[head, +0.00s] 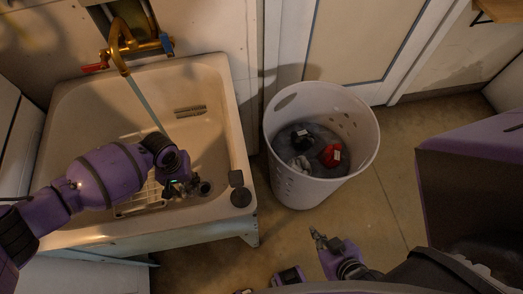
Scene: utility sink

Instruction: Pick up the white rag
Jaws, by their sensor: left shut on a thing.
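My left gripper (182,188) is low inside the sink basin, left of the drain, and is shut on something. A pale, ribbed white thing (140,201), which looks like the white rag, lies on the basin floor beside and partly behind my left arm. The held part is hidden by the fingers and wrist. My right gripper (317,238) is low over the floor in front of the basket, away from the sink. Its fingers are too small to judge, and I see nothing held.
The sink (215,100) has a brass faucet (122,45) with water running. A white laundry basket (320,190) stands to the right, holding red cloth (331,155), dark cloth and greyish cloth. The floor right of it is clear.

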